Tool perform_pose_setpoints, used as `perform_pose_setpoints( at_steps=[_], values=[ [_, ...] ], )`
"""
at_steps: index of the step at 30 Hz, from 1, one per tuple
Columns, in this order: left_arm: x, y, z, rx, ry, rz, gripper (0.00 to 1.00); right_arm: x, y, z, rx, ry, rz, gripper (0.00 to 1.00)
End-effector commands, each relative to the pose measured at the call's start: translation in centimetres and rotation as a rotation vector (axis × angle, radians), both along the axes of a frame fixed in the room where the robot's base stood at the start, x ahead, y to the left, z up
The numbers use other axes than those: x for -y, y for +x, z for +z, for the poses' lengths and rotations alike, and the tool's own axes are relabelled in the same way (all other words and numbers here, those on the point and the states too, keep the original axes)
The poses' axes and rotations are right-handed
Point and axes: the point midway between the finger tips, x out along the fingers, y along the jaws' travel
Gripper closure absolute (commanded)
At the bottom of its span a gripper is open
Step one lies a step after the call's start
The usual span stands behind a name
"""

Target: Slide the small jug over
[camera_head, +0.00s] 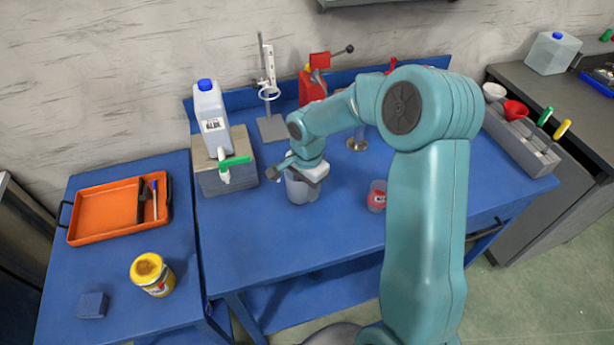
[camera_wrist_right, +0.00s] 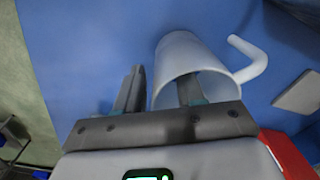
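The small jug (camera_head: 296,191) is pale and translucent and stands on the blue bench, below my right gripper (camera_head: 293,178). In the right wrist view the jug (camera_wrist_right: 184,52) shows its open mouth towards me and a curved handle on its right. My right gripper (camera_wrist_right: 160,92) is open there. One finger reaches into the jug's mouth and the other is outside its wall, with a gap visible on the outer side. Whether either finger touches the wall cannot be told. My left gripper is not in view.
A box (camera_head: 226,176) bearing a blue-capped container (camera_head: 210,118) is left of the jug. A clear cup with red contents (camera_head: 377,196) stands to the right. A ring stand (camera_head: 270,128) and red device (camera_head: 312,88) are behind. Bench in front of the jug is clear.

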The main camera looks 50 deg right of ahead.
Motion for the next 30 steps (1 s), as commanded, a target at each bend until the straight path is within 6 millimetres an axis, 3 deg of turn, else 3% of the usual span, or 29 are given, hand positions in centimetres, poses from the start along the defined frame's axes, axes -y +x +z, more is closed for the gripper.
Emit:
perform_pose_setpoints(
  at_steps=[5, 18, 24, 30],
  values=[
    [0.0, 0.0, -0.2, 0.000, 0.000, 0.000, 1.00, 0.0, -0.1, 2.7, 0.006, -0.002, -0.001, 0.62],
    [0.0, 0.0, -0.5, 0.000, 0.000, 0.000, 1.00, -0.1, -0.5, 13.1, 0.006, -0.001, 0.000, 0.62],
    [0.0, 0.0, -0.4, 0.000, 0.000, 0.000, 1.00, -0.1, -0.6, 15.6, 0.003, -0.001, 0.001, 0.62],
    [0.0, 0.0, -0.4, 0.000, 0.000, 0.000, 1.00, -0.1, -0.6, 16.2, 0.002, 0.000, 0.000, 0.62]
  ],
)
